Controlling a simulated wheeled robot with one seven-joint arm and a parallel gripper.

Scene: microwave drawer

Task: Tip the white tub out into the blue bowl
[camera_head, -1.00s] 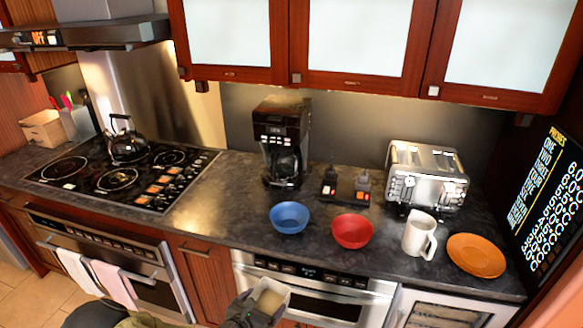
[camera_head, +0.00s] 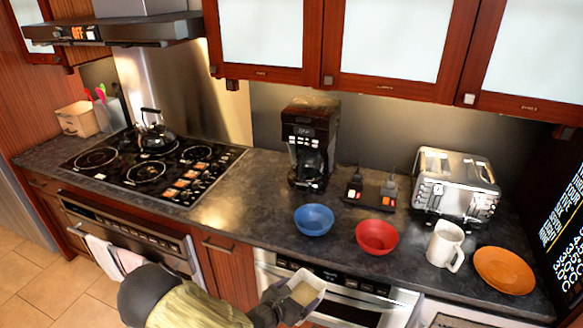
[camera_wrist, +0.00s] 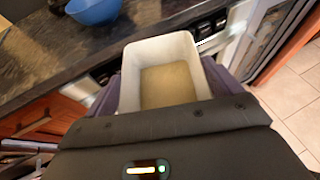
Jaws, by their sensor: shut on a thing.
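The white tub (camera_head: 309,284) is a rectangular, open-topped container with a tan, level filling inside. In the wrist view the tub (camera_wrist: 186,47) sits between the dark fingers of my gripper (camera_wrist: 165,85), roughly upright. My gripper (camera_head: 281,297) is shut on the tub, in front of the counter's front edge, over the microwave drawer. The blue bowl (camera_head: 314,220) stands on the counter behind the tub and apart from it. Part of the bowl (camera_wrist: 93,10) shows at the top left of the wrist view. The bowl looks empty in the head view.
A red bowl (camera_head: 377,237) stands right of the blue bowl, then a white mug (camera_head: 445,244) and an orange plate (camera_head: 504,270). A coffee maker (camera_head: 311,145) and a toaster (camera_head: 454,185) stand behind. The counter left of the blue bowl (camera_head: 245,210) is clear.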

